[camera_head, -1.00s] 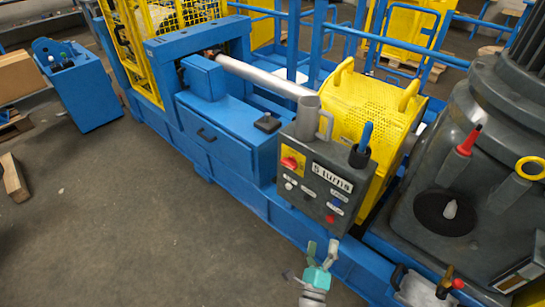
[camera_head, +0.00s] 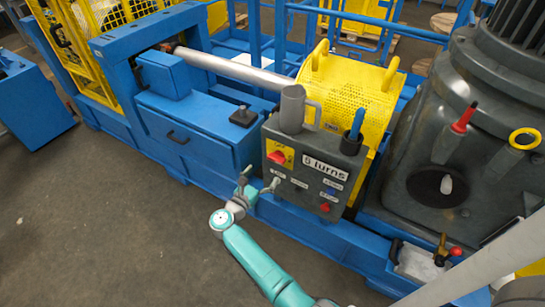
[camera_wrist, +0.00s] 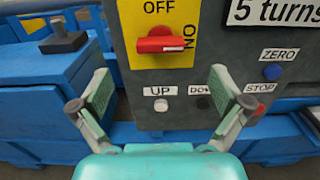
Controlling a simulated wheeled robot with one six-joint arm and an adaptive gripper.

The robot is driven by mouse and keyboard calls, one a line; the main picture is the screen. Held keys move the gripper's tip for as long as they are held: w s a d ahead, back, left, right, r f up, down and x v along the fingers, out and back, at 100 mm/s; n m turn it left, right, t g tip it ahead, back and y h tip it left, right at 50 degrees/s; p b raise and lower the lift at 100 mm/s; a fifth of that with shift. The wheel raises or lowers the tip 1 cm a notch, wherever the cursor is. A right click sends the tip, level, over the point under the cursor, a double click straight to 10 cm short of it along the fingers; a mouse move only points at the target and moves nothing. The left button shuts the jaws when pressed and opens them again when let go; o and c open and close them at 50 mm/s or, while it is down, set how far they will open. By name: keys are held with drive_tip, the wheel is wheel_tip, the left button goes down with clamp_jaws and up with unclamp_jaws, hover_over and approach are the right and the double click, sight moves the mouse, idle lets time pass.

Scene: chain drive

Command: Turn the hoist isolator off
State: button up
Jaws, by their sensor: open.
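The hoist isolator is a red rotary handle (camera_head: 277,157) on a yellow plate (camera_wrist: 130,35) at the left of a grey control box (camera_head: 295,194). In the wrist view the red handle (camera_wrist: 160,45) lies horizontal, in line with the ON mark at the right. OFF is printed above it. My gripper (camera_head: 259,182) is in front of the box's lower left, below the handle. In the wrist view its open, empty fingers (camera_wrist: 160,92) stand apart either side of the UP and DOWN buttons, not touching the handle.
The box carries a "5 turns" label (camera_wrist: 275,10), a blue ZERO button (camera_wrist: 272,72) and a red STOP button (camera_head: 325,207). A blue frame lies left; open floor is in front.

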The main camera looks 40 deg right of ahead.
sight(274, 160)
drive_tip(key=x, duration=0.9)
drive_tip(key=shift+d, duration=0.25)
drive_tip(key=shift+c, duration=0.3)
drive_tip(key=c, duration=1.1)
